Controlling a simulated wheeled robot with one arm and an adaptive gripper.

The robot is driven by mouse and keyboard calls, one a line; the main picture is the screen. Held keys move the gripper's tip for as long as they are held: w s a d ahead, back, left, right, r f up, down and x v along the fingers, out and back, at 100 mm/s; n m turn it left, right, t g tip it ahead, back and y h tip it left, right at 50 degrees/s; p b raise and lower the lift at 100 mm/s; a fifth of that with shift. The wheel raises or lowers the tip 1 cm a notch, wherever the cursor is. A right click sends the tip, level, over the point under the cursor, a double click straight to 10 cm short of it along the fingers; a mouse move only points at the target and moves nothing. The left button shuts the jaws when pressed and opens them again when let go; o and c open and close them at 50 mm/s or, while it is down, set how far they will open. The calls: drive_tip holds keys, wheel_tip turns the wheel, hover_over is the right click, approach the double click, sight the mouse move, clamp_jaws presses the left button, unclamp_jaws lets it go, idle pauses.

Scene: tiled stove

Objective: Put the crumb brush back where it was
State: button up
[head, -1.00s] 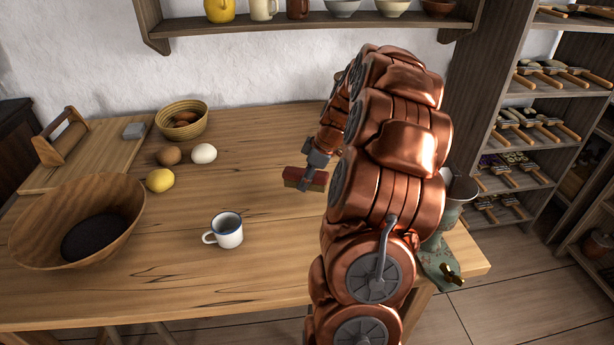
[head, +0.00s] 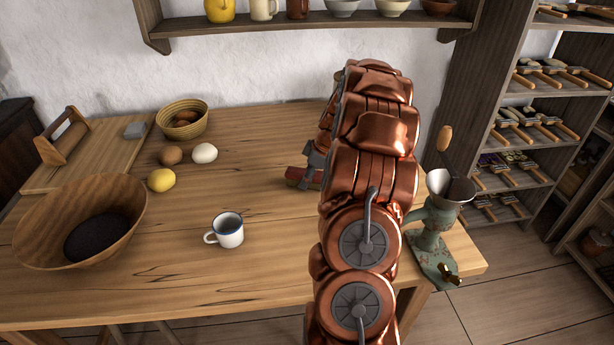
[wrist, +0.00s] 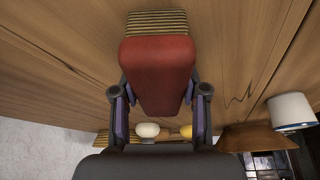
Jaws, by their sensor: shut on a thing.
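The crumb brush is a red block (wrist: 158,75) with a striped, yellowish-and-dark bristle end (wrist: 156,21) in the wrist view. My gripper (wrist: 160,97) is shut on it, with one finger on each side of the red body. In the head view the red brush (head: 300,178) shows over the back middle of the table, and my gripper (head: 313,160) is partly hidden behind my copper arm. I cannot tell whether the brush touches the wooden table (head: 265,265).
A white mug (head: 228,230) stands in front of the brush. A green grinder (head: 432,225) stands at the right edge.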

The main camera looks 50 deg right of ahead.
drive_tip(key=shift+f, duration=0.15)
drive_tip(key=o, duration=1.1)
drive_tip(key=b+v, duration=0.1)
drive_tip(key=v, duration=1.1)
drive_tip(key=shift+b, duration=0.3)
